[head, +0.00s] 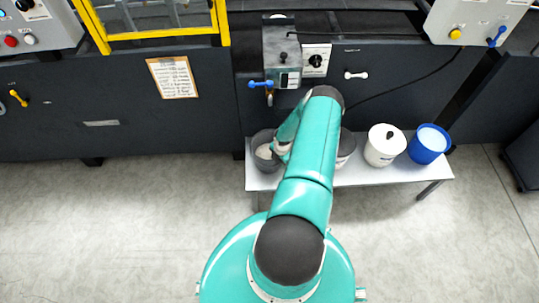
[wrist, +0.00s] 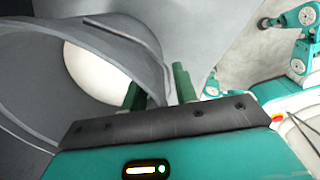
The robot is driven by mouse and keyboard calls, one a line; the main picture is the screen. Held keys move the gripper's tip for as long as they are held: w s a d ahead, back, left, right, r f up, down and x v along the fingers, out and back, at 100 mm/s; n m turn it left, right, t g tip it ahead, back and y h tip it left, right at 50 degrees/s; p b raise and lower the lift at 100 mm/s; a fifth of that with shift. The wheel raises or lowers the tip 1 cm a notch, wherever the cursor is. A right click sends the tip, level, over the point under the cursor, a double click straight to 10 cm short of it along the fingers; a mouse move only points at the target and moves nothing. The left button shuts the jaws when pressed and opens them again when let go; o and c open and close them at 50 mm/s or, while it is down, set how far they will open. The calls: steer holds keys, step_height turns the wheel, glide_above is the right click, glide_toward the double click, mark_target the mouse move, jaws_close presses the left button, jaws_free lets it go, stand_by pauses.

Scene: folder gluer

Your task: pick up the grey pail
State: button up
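The grey pail (head: 260,137) stands at the left end of a low bench, with pale contents inside. In the wrist view the pail (wrist: 35,65) fills the left and top, its rim running down between my fingers. My gripper (wrist: 158,90) has two green fingers set apart, one on the inner side of the rim and one on the outer side. A gap shows between them, and I cannot tell whether either touches the wall. In the head view my gripper (head: 282,148) is at the pail's right side, partly hidden by my arm.
The dark machine (head: 200,125) stands close behind. The floor in front is clear.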

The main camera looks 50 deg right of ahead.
jaws_close()
stand_by(1.3)
steer(key=shift+w+r, duration=0.1)
